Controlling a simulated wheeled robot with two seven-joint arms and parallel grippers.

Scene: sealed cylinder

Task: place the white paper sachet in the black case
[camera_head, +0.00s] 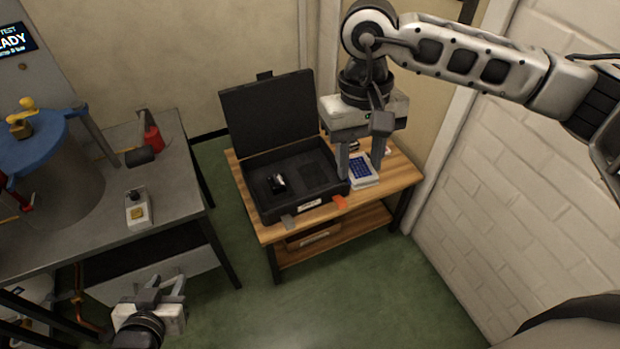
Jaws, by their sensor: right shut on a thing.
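The open black case (262,217) sits on a small wooden table, its lid raised at the back. A small dark and silvery item (277,183) lies in its left part. My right gripper (361,168) points down just right of the case. It is shut on a white packet with a blue printed face, which looks like the white paper sachet (362,172). The packet is low, close to the table top; whether it touches the table is hard to tell. My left gripper (163,284) is empty, its fingers apart, low at the front left.
The wooden table (398,172) has small items behind my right gripper, partly hidden. At left, a grey bench (182,170) holds a small box with a yellow button (137,212). A white brick wall (510,200) stands at right.

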